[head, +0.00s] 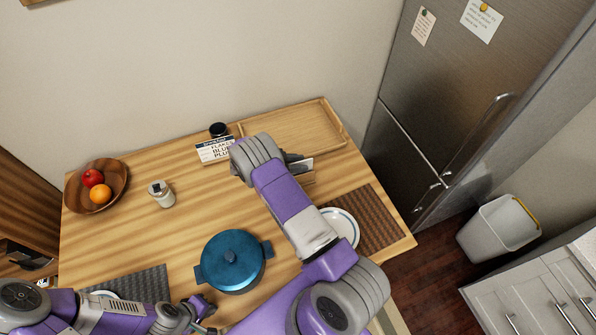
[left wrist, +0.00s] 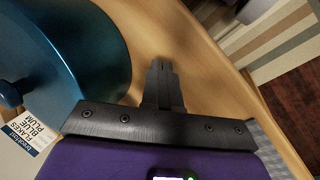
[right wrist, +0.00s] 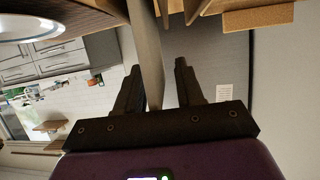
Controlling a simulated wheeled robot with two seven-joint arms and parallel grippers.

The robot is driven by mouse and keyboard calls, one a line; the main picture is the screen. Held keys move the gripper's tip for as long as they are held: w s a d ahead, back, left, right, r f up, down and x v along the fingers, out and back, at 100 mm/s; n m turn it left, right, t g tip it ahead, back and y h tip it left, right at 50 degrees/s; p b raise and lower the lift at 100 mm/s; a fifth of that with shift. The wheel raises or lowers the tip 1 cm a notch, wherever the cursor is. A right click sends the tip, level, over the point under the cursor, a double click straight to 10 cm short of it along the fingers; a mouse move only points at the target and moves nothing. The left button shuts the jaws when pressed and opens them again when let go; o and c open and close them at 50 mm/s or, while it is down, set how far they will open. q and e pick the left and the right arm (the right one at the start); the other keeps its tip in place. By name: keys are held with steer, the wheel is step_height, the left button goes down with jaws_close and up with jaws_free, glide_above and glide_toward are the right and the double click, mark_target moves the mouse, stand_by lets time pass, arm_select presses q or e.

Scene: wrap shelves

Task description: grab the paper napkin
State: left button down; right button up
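I cannot make out a paper napkin for certain. A thin pale upright slab (right wrist: 147,50) stands between the spread fingers of my right gripper (right wrist: 158,80) in the right wrist view, with a gap to the right finger. In the head view, a pale flat edge (head: 301,165) shows beside my right gripper (head: 289,160), in front of the wooden tray; the right arm hides most of that area.
A blue lidded pot (head: 233,262) stands mid-table. A fruit bowl (head: 123,180), small jar (head: 161,196), lettered box (head: 212,151) and tray (head: 336,126) stand farther back. The left-centre is clear.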

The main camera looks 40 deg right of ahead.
steer(key=shift+c, duration=0.3)
jaws_close()
stand_by(0.3)
